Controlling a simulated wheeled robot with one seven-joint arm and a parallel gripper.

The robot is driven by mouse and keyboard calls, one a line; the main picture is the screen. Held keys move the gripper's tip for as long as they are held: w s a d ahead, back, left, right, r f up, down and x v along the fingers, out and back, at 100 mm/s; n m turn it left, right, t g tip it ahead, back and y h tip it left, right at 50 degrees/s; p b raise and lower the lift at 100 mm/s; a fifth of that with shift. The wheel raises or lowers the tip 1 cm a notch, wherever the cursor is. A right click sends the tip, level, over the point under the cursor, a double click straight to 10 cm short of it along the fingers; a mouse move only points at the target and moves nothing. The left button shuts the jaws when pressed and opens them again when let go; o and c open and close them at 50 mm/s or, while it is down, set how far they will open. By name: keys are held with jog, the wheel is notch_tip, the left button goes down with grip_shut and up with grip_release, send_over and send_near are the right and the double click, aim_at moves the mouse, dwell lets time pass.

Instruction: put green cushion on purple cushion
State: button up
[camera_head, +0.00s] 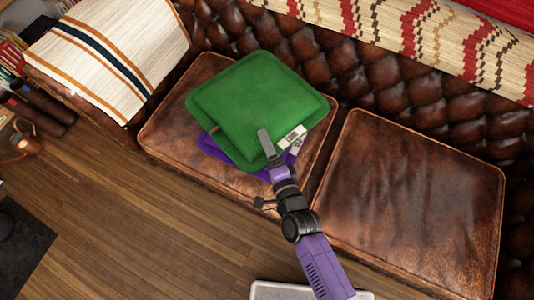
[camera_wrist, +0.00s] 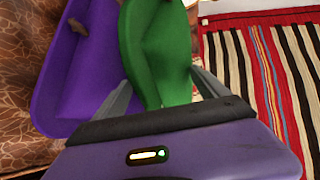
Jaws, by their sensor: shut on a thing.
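The green cushion (camera_head: 255,100) is over the left seat of a brown leather sofa in the head view, covering most of the purple cushion (camera_head: 212,148). Only the purple cushion's lower edge shows there. My gripper (camera_head: 268,147) is shut on the green cushion's near edge, beside a white tag. In the wrist view the green cushion (camera_wrist: 160,50) is pinched between the fingers of my gripper (camera_wrist: 160,98), and the purple cushion (camera_wrist: 75,75) shows beside it at the left. I cannot tell whether the two cushions touch.
The right sofa seat (camera_head: 415,195) is bare. A striped throw (camera_head: 110,50) covers the left armrest, and a patterned throw (camera_head: 430,40) lies over the backrest. A copper jug (camera_head: 27,143) stands at the far left. The wooden floor (camera_head: 150,230) in front is mostly clear.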

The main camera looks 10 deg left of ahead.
jog(key=shift+f+b, duration=0.9)
jog(key=shift+f, duration=0.95)
jog(key=o, duration=1.9)
jog(key=shift+f, duration=0.1)
jog(key=shift+r, duration=0.2)
jog(key=v, duration=1.2)
jog(key=shift+d, duration=0.1)
